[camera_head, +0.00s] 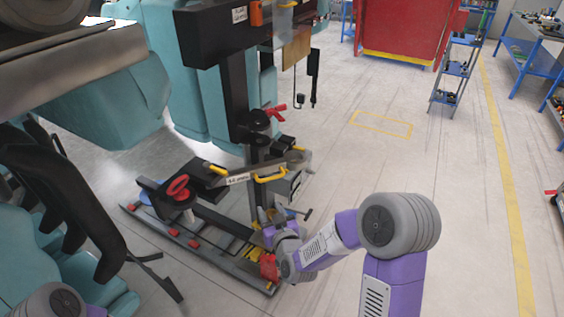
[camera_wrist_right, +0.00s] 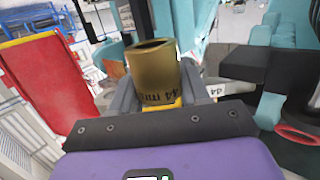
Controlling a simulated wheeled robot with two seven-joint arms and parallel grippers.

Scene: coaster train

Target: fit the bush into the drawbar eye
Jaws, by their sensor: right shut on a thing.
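The bush (camera_wrist_right: 152,75) is a brass-coloured, hollow cylinder with its open end up. In the head view my right gripper (camera_head: 270,228) is low beside the wheeled stand, and I cannot make out the bush there. A labelled grey bar (camera_head: 238,178) with a yellow handle lies across the stand, above my gripper. Its right end has a grey rounded head (camera_head: 301,160), possibly the drawbar eye; the hole cannot be made out. My left gripper is out of view.
The stand has a dark rail base (camera_head: 235,270), a black post (camera_head: 236,100) and a red ring (camera_head: 178,187) on its left. Teal train cars (camera_head: 105,110) stand at the left. A red cabinet (camera_head: 405,30) is at the back. The floor to the right is mostly clear.

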